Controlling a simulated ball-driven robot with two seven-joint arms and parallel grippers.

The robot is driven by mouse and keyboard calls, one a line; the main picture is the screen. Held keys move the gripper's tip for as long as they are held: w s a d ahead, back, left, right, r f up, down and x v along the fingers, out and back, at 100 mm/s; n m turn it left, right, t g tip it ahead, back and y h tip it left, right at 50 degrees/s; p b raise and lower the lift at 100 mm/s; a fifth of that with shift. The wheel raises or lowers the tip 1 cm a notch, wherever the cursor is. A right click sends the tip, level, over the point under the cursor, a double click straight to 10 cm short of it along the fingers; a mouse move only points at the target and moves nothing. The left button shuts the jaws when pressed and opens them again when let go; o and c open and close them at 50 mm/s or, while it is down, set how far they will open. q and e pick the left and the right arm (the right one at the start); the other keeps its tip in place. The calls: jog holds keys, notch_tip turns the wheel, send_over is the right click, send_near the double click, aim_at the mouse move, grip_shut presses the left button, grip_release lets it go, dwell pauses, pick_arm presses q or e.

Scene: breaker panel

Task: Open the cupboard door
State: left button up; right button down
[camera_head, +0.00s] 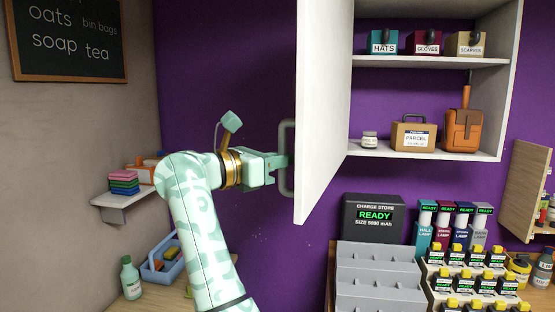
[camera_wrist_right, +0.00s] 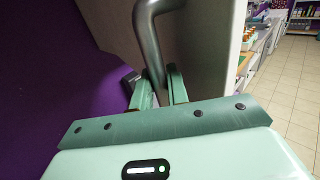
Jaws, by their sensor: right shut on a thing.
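The white cupboard door (camera_head: 322,110) stands swung open on the left side of the wall cupboard (camera_head: 432,155), so the shelves inside show. A grey bar handle (camera_head: 287,160) is on the door's outer face. My right gripper (camera_head: 283,161) is shut on the handle, reaching it from the left. In the right wrist view the handle (camera_wrist_right: 152,40) runs down between the two green fingers (camera_wrist_right: 160,92). The fingertips are partly hidden behind the handle and the gripper body. My left gripper is not in view.
Below stand a charge store (camera_head: 373,216) and grey stepped rack (camera_head: 375,275). A small shelf (camera_head: 118,198) is on the left wall.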

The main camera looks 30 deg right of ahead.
jog(key=shift+r, duration=0.1)
dwell(0.3)
jog(key=c, duration=1.4)
grip_release()
jog(key=shift+d, duration=0.1)
jog(key=shift+c, duration=0.2)
jog(key=shift+d, duration=0.15)
jog(key=s+a+p, duration=0.2)
jog(key=a, duration=1.4)
jog(key=shift+a, duration=0.1)
